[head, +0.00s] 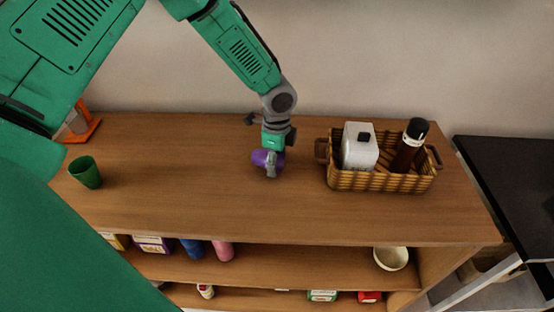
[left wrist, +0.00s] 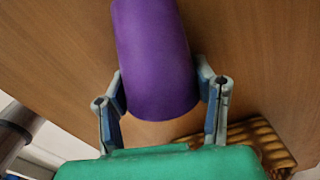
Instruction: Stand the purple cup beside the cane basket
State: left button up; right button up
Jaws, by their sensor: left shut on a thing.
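The purple cup (head: 260,158) is near the middle of the wooden shelf top, left of the cane basket (head: 350,181). My left gripper (head: 270,169) is shut on the cup and partly hides it in the head view. In the left wrist view the purple cup (left wrist: 157,60) lies between the two fingers of my left gripper (left wrist: 163,100). I cannot tell whether the cup touches the wood. A corner of the cane basket (left wrist: 255,140) shows at the lower right there. My right gripper is not in view.
The basket holds a white bottle (head: 360,150) and a dark bottle (head: 408,148). A green cup (head: 85,172) stands at the far left, near an orange object (head: 84,125). Wood between cup and basket is clear. A bowl (head: 391,258) sits on the shelf below.

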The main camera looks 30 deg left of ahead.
pick_arm(q)
jog(key=shift+d, duration=0.25)
jog(key=shift+d+f, duration=0.1)
jog(key=o, duration=1.6)
jog(key=shift+o, duration=0.2)
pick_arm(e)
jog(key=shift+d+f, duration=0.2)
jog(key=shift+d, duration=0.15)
pick_arm(q)
jog(key=shift+a, duration=0.2)
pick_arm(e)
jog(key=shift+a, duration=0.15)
